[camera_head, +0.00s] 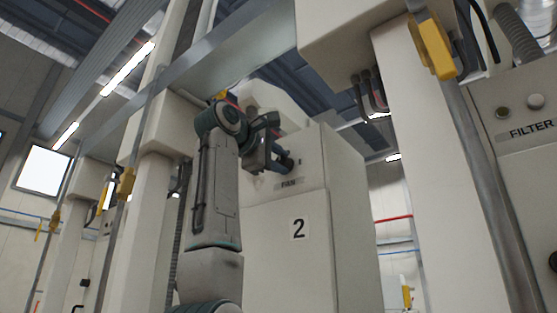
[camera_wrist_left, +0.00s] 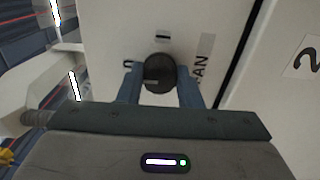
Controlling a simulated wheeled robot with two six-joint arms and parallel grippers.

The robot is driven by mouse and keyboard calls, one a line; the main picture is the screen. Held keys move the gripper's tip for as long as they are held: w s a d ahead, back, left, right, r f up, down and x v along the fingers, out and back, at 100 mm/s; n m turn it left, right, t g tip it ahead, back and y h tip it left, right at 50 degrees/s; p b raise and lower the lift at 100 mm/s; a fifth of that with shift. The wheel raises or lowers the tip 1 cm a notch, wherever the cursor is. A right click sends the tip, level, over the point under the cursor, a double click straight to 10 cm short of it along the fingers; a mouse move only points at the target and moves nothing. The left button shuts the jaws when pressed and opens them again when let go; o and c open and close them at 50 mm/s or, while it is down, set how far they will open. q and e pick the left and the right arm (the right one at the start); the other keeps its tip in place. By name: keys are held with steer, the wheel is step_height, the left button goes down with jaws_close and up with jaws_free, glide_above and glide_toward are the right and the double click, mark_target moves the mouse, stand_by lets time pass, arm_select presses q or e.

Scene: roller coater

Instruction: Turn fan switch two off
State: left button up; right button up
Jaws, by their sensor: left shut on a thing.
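The fan switch is a round dark knob (camera_wrist_left: 159,73) with a light pointer line. It sits on a cream cabinet (camera_head: 285,240) beside a FAN label (camera_head: 288,183), above a "2" plate (camera_head: 299,229). My left gripper (camera_head: 284,163) is at the cabinet's upper front. In the left wrist view its two blue-grey fingers (camera_wrist_left: 160,88) stand on either side of the knob and are shut on it. The pointer line lies roughly sideways in that view, toward the left finger. In the head view the gripper mostly hides the knob. My right gripper is not in view.
A cream post (camera_head: 425,170) with a yellow fitting (camera_head: 435,47) stands right of the cabinet. A panel marked FILTER (camera_head: 530,131) is at the far right. A metal beam crosses above my left arm.

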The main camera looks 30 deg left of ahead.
arm_select(q)
steer(key=o, duration=1)
steer(key=shift+w, duration=0.15)
steer(key=shift+s+f+b, duration=0.1)
steer(key=shift+s+b, duration=0.2)
steer(key=shift+s, duration=0.05)
steer(key=shift+s+a+b, duration=0.2)
steer(key=shift+s+b, duration=0.9)
steer(key=shift+s, duration=1.45)
steer(key=shift+s+a+b, duration=0.2)
steer(key=shift+s+b, duration=0.9)
steer(key=shift+s, duration=1.4)
